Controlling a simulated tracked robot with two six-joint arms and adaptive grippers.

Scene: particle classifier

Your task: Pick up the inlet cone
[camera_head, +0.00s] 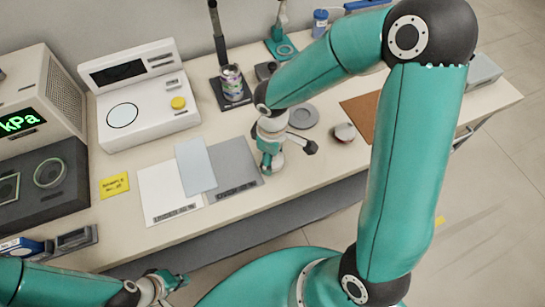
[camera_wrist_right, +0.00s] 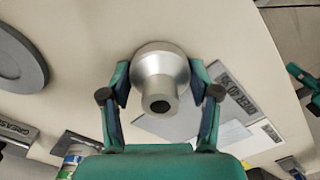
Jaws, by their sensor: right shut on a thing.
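The inlet cone (camera_wrist_right: 160,82), a silver metal piece with a wide round body and a narrower open neck, sits between the fingers of my right gripper (camera_wrist_right: 160,95) in the right wrist view. The fingers close on its two sides. In the head view my right gripper (camera_head: 271,150) points down over the table beside the grey mat; the cone cannot be made out clearly there. My left gripper (camera_head: 165,284) is low at the left, off the table's front edge, and its finger opening is unclear.
A white instrument (camera_head: 145,95) and a kPa unit (camera_head: 38,115) stand left. A brown mat (camera_head: 362,112) lies right.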

